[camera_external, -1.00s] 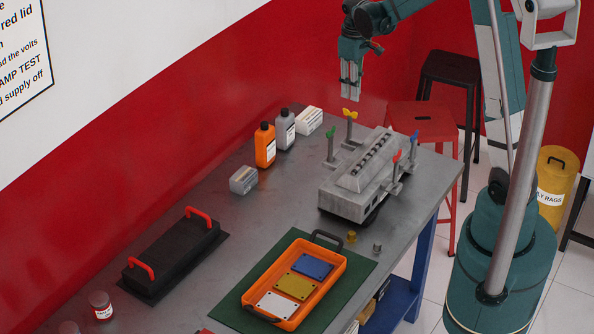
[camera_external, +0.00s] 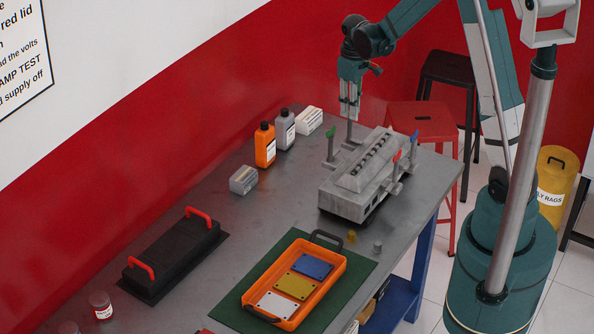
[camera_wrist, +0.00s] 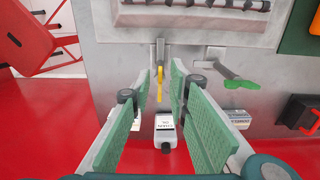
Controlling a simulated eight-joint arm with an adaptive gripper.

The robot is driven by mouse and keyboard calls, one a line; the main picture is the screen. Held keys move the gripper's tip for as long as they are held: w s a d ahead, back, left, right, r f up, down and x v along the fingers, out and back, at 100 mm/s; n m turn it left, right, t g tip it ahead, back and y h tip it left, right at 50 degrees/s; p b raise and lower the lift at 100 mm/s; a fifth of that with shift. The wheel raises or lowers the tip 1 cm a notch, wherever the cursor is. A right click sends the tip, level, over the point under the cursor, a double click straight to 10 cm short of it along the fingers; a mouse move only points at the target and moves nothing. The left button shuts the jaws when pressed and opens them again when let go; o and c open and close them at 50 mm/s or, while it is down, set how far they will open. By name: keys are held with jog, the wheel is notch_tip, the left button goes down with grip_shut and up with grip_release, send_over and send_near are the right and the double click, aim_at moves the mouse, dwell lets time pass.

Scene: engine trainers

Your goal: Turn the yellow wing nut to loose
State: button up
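The yellow wing nut (camera_wrist: 159,84) shows nearly edge-on in the wrist view, on a post at the engine block. My gripper (camera_wrist: 161,75) is open, with one green-padded finger on each side of the wing nut and a visible gap on both sides. In the external view my gripper (camera_external: 349,115) points down over the post at the back left corner of the engine block (camera_external: 345,198). There its fingers hide the yellow wing nut.
A green wing nut (camera_external: 330,132) stands close by on the left, also seen in the wrist view (camera_wrist: 240,84). Red (camera_external: 397,155) and blue (camera_external: 414,135) wing nuts stand on the right. Bottles (camera_external: 265,146) and a white box (camera_external: 309,120) stand behind. An orange tray (camera_external: 251,298) lies in front.

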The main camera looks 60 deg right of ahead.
grip_shut()
